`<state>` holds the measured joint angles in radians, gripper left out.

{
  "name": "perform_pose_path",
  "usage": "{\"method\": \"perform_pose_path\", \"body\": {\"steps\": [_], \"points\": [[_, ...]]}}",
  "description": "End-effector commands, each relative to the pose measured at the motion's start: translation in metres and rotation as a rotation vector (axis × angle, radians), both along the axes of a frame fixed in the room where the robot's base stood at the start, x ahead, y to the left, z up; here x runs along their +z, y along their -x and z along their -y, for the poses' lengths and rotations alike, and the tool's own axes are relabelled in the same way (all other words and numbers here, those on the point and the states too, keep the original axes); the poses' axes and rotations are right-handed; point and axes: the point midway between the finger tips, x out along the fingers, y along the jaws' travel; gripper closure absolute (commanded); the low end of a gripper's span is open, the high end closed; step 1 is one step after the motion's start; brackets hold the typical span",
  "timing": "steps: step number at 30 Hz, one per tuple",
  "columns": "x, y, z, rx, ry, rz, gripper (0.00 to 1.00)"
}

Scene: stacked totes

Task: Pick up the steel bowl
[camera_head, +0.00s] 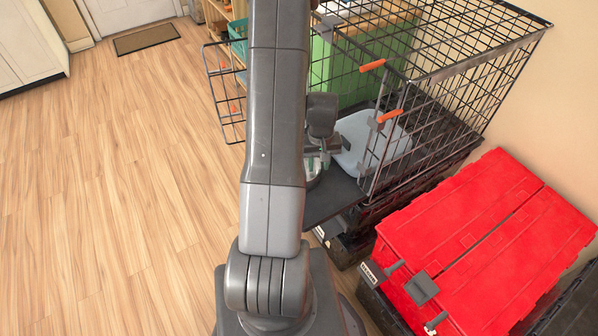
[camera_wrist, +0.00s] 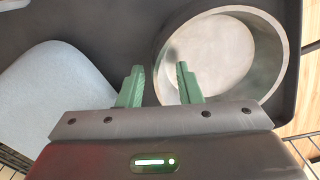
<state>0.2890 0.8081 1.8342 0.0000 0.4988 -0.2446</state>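The steel bowl (camera_wrist: 225,55) is a round metal bowl at the upper right of the wrist view, upright on a dark tray floor (camera_wrist: 110,30). In the head view only part of the bowl (camera_head: 313,170) shows beside my arm, just inside the wire crate. The right finger overlaps the bowl's near left side in the picture, and the left finger is outside the bowl. I cannot tell whether the fingers touch the rim. In the head view my arm hides much of the gripper.
The black wire crate (camera_head: 470,75) stands around the bowl, with its door (camera_head: 222,90) swung open to the left. A pale blue-grey cushion-like object (camera_wrist: 55,95) lies left of the bowl in the wrist view. Red-lidded totes (camera_head: 480,240) stand at right. The wooden floor at left is clear.

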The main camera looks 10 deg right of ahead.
Motion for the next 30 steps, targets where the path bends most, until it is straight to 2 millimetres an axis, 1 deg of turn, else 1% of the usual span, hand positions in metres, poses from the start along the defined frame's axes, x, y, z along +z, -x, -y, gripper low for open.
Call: {"method": "perform_pose_path", "body": {"steps": [1, 2, 3, 6, 20, 30], "points": [[0.000, 0.000, 0.000, 0.000, 0.000, 0.000, 0.68], [0.000, 0.000, 0.000, 0.000, 0.000, 0.000, 0.74], [0.000, 0.000, 0.000, 0.000, 0.000, 0.000, 0.82], [0.000, 0.000, 0.000, 0.000, 0.000, 0.000, 1.00], [0.003, 0.000, 0.000, 0.000, 0.000, 0.000, 1.00], [0.023, -0.003, -0.004, 0.002, 0.000, 0.000, 1.00]]}}
